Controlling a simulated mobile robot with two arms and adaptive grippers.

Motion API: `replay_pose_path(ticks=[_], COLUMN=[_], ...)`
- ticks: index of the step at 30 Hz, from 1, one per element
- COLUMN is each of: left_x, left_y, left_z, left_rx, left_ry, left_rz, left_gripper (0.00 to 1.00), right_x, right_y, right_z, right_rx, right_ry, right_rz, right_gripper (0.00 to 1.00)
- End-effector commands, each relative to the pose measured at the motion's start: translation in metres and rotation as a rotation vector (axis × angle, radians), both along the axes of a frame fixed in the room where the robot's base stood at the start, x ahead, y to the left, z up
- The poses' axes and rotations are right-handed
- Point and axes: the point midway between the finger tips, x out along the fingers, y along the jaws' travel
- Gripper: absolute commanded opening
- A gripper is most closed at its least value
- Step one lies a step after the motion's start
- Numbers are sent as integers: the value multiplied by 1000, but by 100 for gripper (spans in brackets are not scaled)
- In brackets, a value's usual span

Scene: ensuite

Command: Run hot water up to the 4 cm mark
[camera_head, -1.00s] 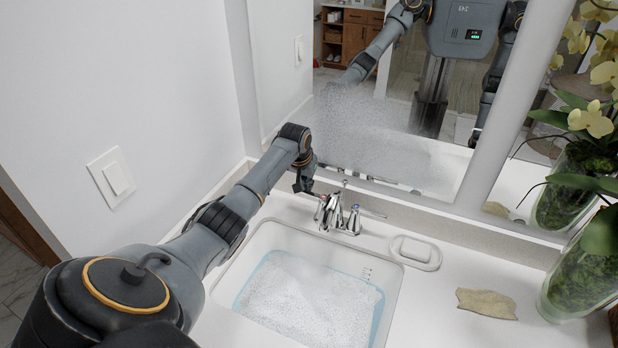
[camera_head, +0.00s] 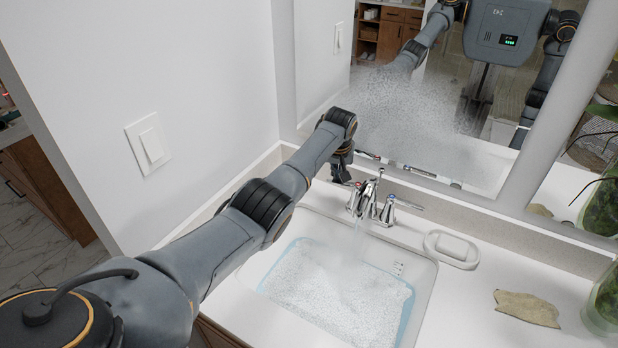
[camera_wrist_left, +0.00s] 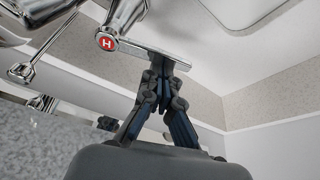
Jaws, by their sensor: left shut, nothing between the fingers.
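The white basin (camera_head: 428,288) holds pale blue water (camera_head: 345,295) with a white, speckled surface. A thin stream runs down from the chrome faucet (camera_head: 362,202). A small scale (camera_head: 398,268) shows on the basin's right wall; its numbers are too small to read. The hot handle (camera_wrist_left: 106,43), with a red H, shows in the left wrist view; its lever points right. My left gripper (camera_wrist_left: 158,66) is shut and empty, its fingertips at this lever; I cannot tell if they touch. In the head view my left gripper (camera_head: 342,178) is left of the faucet. My right gripper is not in view.
The cold handle (camera_head: 392,201) has a blue mark. A soap dish (camera_head: 452,247), a beige cloth-like piece (camera_head: 526,308) and a plant vase (camera_head: 604,298) stand to the right. The mirror (camera_head: 405,120) is partly fogged behind the faucet. A wall with a switch (camera_head: 150,144) bounds the left.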

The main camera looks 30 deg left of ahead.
Motion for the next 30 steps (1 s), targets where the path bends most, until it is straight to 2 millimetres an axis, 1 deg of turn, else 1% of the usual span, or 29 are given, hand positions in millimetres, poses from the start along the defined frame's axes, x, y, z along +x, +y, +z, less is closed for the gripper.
replay_pose_path(ticks=[2, 10, 12, 17, 23, 24, 30], left_x=[2, 1, 1, 0, -9, -11, -24], left_y=[-5, -4, -4, -5, -8, -9, -15], left_z=[0, 1, 1, 8, 32, 42, 80], left_rx=[1, 1, 0, 0, 2, 1, 1], left_ry=[0, 1, 0, -2, -3, -6, -5], left_rz=[7, 8, 8, 7, 7, 7, 7], left_gripper=[0, 0, 0, 0, 0, 0, 0], right_x=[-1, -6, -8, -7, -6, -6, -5], right_y=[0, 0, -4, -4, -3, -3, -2], right_z=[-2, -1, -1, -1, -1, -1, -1], right_rx=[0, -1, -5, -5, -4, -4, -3], right_ry=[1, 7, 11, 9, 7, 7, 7], right_rz=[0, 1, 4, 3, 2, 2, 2], right_gripper=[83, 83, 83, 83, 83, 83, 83])
